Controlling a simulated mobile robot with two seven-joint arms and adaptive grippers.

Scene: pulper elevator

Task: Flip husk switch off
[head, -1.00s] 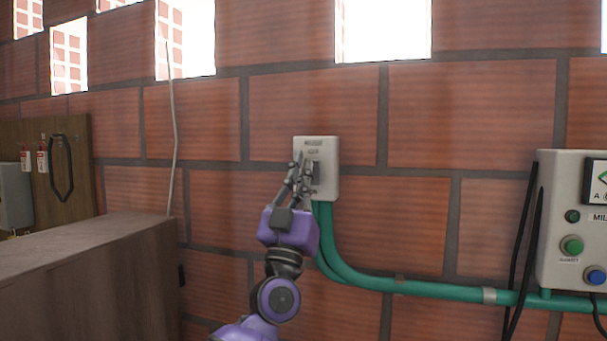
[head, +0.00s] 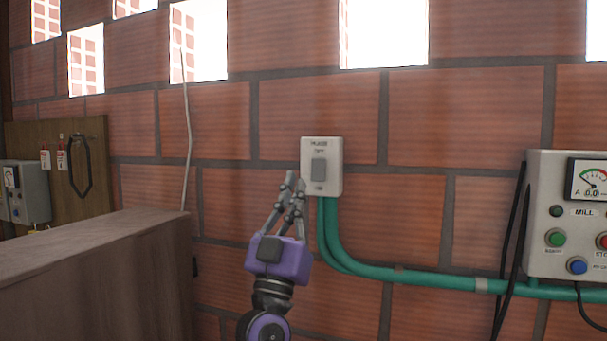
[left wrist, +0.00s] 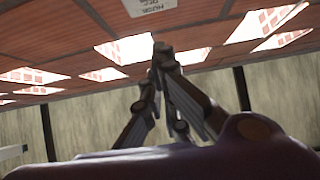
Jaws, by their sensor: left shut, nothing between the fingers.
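The husk switch is a white wall plate (head: 308,184) with a grey rocker (head: 318,169) in its middle. I cannot tell which way the rocker is tipped. My left gripper (head: 292,178) is shut and empty, just left of the plate's lower part, with its fingers pointing up. It looks clear of the rocker. In the left wrist view, the plate's lettered end (left wrist: 152,5) shows at the top edge, beyond the shut fingertips (left wrist: 160,50). My right gripper is out of view.
Green conduit (head: 365,270) runs from the plate down and right to a grey mill control box (head: 540,240) with coloured buttons and a gauge. A wooden cabinet or counter (head: 100,265) stands at lower left. A thin cord (head: 188,120) hangs on the brick wall.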

